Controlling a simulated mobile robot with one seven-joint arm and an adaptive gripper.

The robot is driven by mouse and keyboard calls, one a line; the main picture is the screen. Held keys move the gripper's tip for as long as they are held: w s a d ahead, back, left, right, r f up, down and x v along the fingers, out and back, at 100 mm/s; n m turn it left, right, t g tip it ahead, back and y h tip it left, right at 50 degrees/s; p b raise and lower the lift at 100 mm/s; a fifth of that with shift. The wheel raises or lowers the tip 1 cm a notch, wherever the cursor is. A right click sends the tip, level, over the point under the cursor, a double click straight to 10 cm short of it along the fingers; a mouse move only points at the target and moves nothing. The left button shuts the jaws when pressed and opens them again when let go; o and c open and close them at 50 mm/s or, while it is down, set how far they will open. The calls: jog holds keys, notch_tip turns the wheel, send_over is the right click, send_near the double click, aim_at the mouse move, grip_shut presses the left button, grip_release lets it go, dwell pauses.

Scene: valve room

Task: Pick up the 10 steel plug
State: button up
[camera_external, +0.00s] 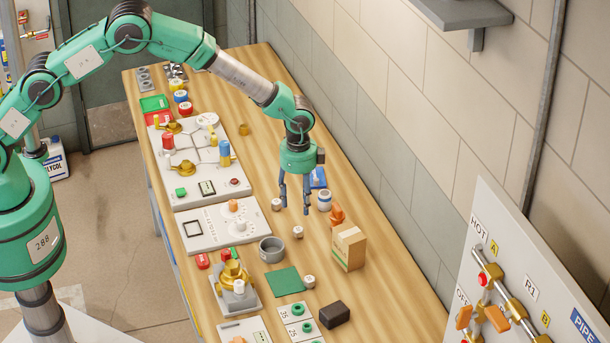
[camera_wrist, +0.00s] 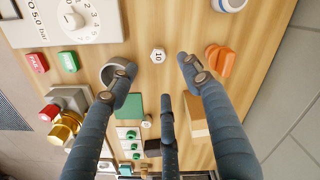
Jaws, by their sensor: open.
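The 10 steel plug (camera_wrist: 158,56) is a small pale hexagonal piece with "10" on its top. It stands on the wooden bench between a grey cup (camera_wrist: 113,72) and an orange part (camera_wrist: 220,60). In the external view the plug (camera_external: 298,232) sits just right of the grey cup (camera_external: 271,249). My gripper (camera_external: 295,206) points down above the bench, a little behind the plug, with its fingers apart and empty. In the wrist view my gripper (camera_wrist: 157,84) has its fingers spread, with the plug seen beyond them, clear of contact.
A blue-and-white jar (camera_external: 324,202), the orange part (camera_external: 337,214) and a cardboard box (camera_external: 349,247) stand to the right. A valve fixture (camera_external: 235,280) is at left.

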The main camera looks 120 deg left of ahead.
send_over(298, 229)
jog(key=shift+w+a+f, duration=0.1)
jog(key=shift+f, duration=3.1)
jog(key=shift+f+p, duration=0.65)
jog(key=shift+f, duration=1.95)
grip_shut()
